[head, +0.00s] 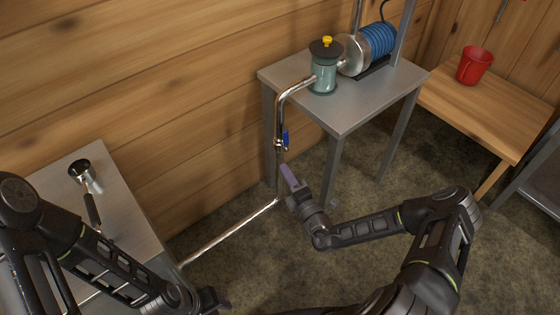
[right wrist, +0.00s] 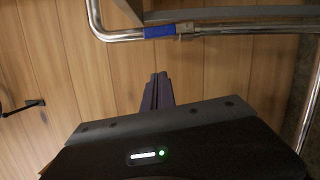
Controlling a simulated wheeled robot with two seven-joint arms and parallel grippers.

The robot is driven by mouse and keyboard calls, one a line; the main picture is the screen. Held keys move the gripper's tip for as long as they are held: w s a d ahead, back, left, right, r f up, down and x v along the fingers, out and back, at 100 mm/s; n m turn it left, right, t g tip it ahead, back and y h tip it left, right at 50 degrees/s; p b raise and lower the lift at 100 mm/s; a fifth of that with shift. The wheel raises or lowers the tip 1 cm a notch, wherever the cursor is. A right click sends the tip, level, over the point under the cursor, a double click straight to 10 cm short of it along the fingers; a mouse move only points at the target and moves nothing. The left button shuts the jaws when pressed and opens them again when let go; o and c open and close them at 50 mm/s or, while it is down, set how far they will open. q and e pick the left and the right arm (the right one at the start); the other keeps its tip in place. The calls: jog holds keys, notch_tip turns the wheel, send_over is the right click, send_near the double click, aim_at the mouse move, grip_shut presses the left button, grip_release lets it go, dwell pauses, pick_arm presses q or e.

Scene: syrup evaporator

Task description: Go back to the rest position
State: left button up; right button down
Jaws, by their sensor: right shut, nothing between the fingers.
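My right gripper (head: 288,176) has purple fingers, which are shut with nothing between them. In the head view it is just below the blue-handled valve (head: 285,138) on the vertical metal pipe (head: 278,113). In the right wrist view the closed fingers (right wrist: 158,92) point toward the wood wall, with the blue handle (right wrist: 158,31) beyond their tips and a visible gap between. My left arm reaches in from the left over the grey table. The left gripper (head: 212,299) is at the bottom edge, dark and partly cut off, so its fingers cannot be made out.
A steel table (head: 345,110) bears a pump with a blue motor (head: 378,40) and a glass-sided strainer (head: 324,75). The left table (head: 130,215) has a ladle-like tool (head: 88,190). A pipe (head: 230,232) runs low along the wall.

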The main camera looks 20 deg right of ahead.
jog(key=shift+s+d, duration=0.1)
jog(key=shift+s, duration=0.45)
